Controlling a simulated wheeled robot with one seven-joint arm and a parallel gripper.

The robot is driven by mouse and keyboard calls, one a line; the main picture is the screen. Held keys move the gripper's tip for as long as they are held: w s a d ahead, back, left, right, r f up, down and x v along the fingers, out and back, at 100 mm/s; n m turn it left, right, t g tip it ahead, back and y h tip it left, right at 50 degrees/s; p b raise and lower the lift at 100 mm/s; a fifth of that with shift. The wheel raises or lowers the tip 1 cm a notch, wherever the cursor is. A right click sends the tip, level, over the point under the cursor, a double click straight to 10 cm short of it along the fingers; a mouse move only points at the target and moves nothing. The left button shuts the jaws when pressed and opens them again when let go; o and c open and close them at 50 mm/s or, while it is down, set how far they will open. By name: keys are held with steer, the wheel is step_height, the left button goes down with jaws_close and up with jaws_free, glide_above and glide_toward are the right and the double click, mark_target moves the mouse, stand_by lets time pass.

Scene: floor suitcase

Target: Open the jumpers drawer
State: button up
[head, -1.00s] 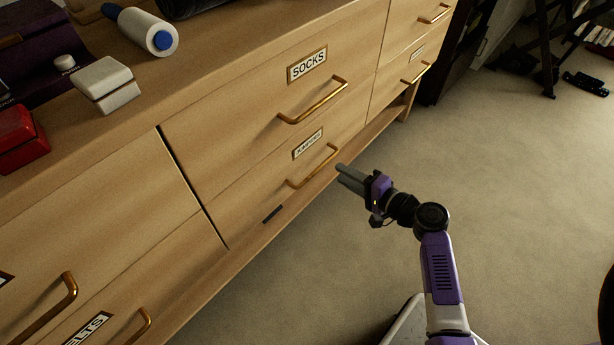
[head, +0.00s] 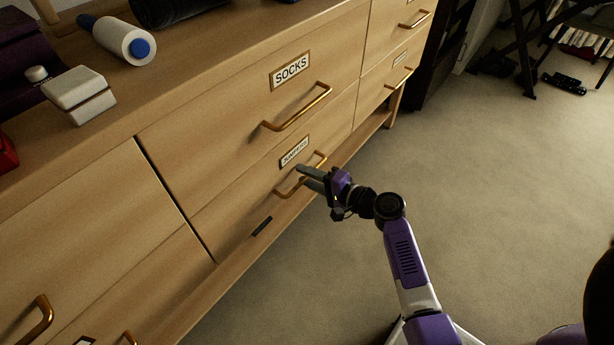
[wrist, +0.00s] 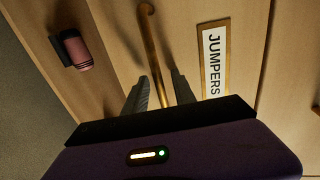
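The jumpers drawer (head: 225,221) is the lower drawer under the socks drawer, and its front looks flush with the cabinet. Its white label (head: 294,152) reads JUMPERS in the wrist view (wrist: 214,62). Its brass bar handle (head: 284,193) is partly hidden behind my gripper in the head view. My gripper (head: 303,175) is at the handle. In the wrist view, my two grey fingers (wrist: 160,82) are apart, with the handle (wrist: 151,45) running between them. I cannot tell whether either finger touches the bar.
The socks drawer (head: 230,120) above appears shut. A small dark piece (head: 262,226) sits low on the cabinet, left of the handle. A lint roller (head: 125,43) and a white object (head: 78,95) rest on top.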

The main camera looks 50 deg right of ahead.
steer(key=shift+c, duration=0.2)
jaws_close()
stand_by(1.1)
